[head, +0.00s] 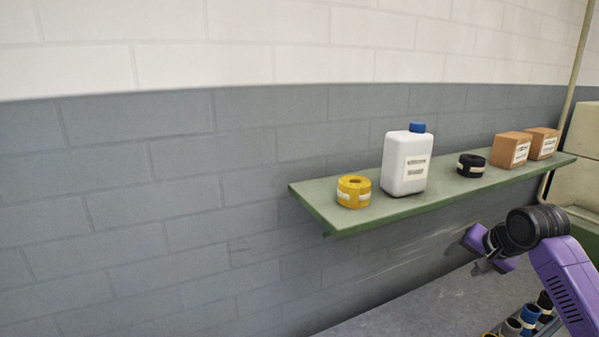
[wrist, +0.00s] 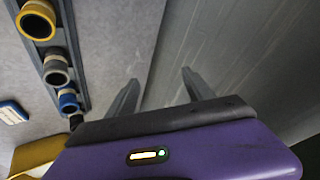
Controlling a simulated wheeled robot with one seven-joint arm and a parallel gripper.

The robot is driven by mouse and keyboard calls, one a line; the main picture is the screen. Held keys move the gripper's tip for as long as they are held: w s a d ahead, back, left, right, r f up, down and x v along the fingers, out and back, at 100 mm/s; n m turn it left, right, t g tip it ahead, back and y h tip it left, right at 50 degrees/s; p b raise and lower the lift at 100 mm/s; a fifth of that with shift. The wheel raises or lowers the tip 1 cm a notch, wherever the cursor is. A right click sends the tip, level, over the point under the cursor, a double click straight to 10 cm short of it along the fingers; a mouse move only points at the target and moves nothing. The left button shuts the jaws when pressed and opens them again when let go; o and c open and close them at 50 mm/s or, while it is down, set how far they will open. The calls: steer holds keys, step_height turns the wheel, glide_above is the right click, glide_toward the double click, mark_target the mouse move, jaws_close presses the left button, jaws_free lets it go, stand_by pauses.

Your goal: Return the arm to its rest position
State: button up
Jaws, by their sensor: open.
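My gripper (wrist: 158,92) is open and empty in the wrist view, its two grey fingers apart over a bare grey surface. In the head view my purple arm is at the lower right, and my gripper (head: 480,268) is below the green shelf, clear of it. The gripper's fingertips are small in the head view. Nothing is held between the fingers.
A green shelf (head: 322,221) holds a yellow roll (head: 353,192), white bottle (head: 404,163), black roll (head: 471,165) and two cardboard boxes (head: 511,149). Below is a grey worktop (head: 400,312). A rack (wrist: 62,45) with yellow, grey and blue rings lies left of the fingers.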

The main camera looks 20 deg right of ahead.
steer(key=w+a+r+n+t, duration=0.1)
steer(key=w+a+n+t, duration=0.35)
steer(key=a, duration=0.75)
steer(key=s+a+m+t+h, duration=0.1)
steer(key=s+a+t, duration=0.4)
steer(key=a, duration=0.4)
steer(key=s+a+f+n+y, duration=0.1)
steer(key=s+a, duration=0.4)
steer(key=s, duration=0.9)
steer(key=s+a+f+n+g+y, duration=0.1)
steer(key=s+a+f+n, duration=0.3)
steer(key=s, duration=1)
steer(key=s+a+f+n+g+y, duration=0.1)
steer(key=s+a+f+n, duration=0.2)
steer(key=s+a, duration=0.4)
steer(key=s, duration=0.8)
steer(key=shift+a+b, duration=0.35)
steer(key=shift+a, duration=0.05)
steer(key=shift+o, duration=0.5)
steer(key=shift+f, duration=0.1)
